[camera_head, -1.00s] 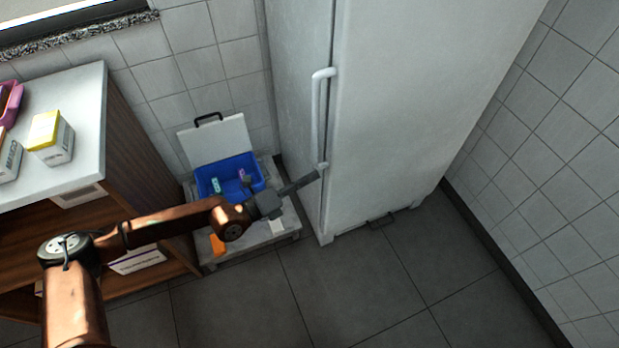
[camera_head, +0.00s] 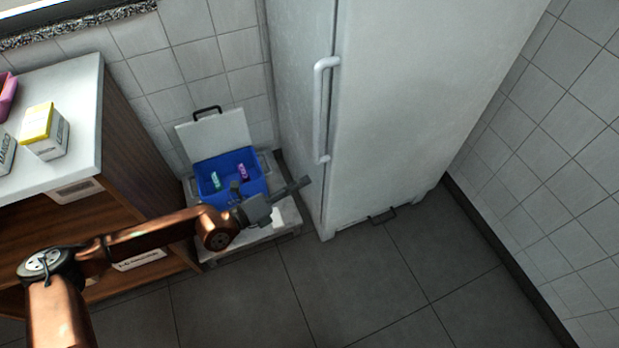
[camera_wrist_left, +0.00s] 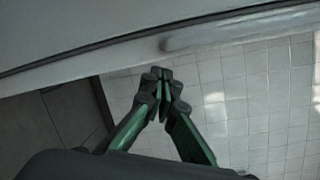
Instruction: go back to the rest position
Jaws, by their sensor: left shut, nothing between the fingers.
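My left arm comes in from the left in the head view. My left gripper (camera_head: 304,183) is in front of the white fridge, low and to the left of its handle (camera_head: 321,110), and apart from it. In the left wrist view the fingers (camera_wrist_left: 161,76) meet at their tips, shut with nothing between them. The fridge (camera_head: 400,110) is closed. Its edge also crosses the top of the left wrist view. My right gripper is not in view.
A blue cooler box (camera_head: 262,183) with its white lid (camera_head: 215,134) open stands on a low grey stand (camera_head: 285,222), partly behind my arm. It holds two small items. A counter (camera_head: 75,90) with a yellow-topped box (camera_head: 44,131) is at left. Floor (camera_head: 380,280) at front is clear.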

